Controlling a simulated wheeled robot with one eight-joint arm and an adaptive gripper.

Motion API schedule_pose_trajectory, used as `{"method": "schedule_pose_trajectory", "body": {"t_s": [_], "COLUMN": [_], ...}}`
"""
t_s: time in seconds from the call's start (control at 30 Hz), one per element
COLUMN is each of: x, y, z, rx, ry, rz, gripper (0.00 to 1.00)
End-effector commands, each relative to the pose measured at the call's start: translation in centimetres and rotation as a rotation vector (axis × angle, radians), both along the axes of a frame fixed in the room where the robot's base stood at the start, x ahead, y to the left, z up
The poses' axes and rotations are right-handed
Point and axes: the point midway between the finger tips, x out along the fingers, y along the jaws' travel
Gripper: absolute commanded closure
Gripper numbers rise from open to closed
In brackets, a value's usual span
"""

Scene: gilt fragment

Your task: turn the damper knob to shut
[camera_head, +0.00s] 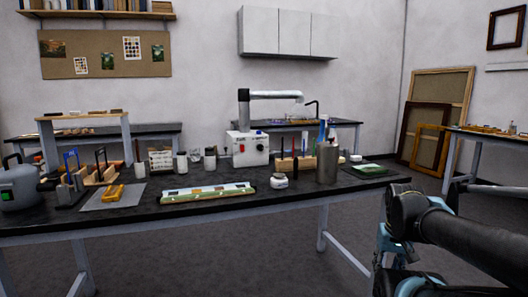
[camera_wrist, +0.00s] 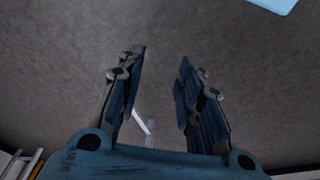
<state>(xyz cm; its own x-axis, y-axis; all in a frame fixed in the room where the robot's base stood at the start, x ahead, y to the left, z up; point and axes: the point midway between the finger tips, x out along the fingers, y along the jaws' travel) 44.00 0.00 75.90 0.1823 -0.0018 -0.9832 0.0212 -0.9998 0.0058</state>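A white box unit (camera_head: 247,149) with a dark upright pipe and a pale duct stands at the back of the black-topped bench in the head view. Its front has a red round part (camera_head: 242,148) and small dark parts near the top; I cannot tell which is the damper knob or how it is set. My gripper (camera_wrist: 163,58) is open and empty in the wrist view, with the fingers apart over bare grey floor. In the head view my arm is at the lower right, off the bench's right end, well away from the box.
The bench top (camera_head: 130,222) holds a patterned strip (camera_head: 208,192), a metal cylinder (camera_head: 327,163), a small white jar (camera_head: 279,181), a green pad (camera_head: 369,171) and a grey pot (camera_head: 18,187). Bottles and jars flank the box. Open floor (camera_head: 250,255) lies in front.

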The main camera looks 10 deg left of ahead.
Motion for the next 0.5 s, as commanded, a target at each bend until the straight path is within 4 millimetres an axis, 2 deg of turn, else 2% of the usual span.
{"method": "schedule_pose_trajectory", "body": {"t_s": [0.27, 0.37, 0.43, 0.5], "x": [0.0, -0.3, -0.3, 0.9], "y": [0.0, 0.1, 0.6, 1.7], "z": [0.0, 0.3, 0.6, 1.1], "rx": [0.0, 0.003, 0.021, 0.059], "ry": [0.0, -0.009, -0.029, -0.058], "rz": [0.0, 0.0, -0.001, -0.007], "gripper": [0.67, 0.5, 0.5, 0.5]}}
